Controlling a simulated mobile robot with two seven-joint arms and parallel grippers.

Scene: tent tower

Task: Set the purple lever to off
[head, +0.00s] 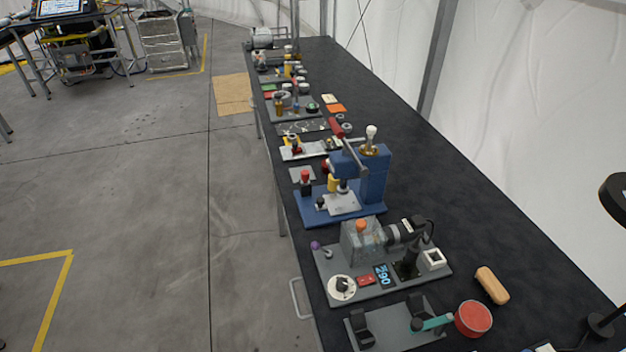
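A small purple knob (315,245), which looks like the end of the purple lever, sits at the left back corner of a grey machine plate (345,297) on the long black table. A short grey piece (327,253) is beside it; I cannot tell exactly how they join or which setting the lever is in. The same plate carries a clear box with an orange knob (361,226), a white dial (341,288), a red block (366,281) and a blue display (385,275) that seems to read 90. Neither of my grippers is in view.
The black table (440,200) runs away along a white tent wall. A blue press (374,175) stands behind the plate. A grey fixture (385,328), a red-topped round tin (473,318) and a tan block (491,285) are nearer. The floor (160,220) left of the table is clear.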

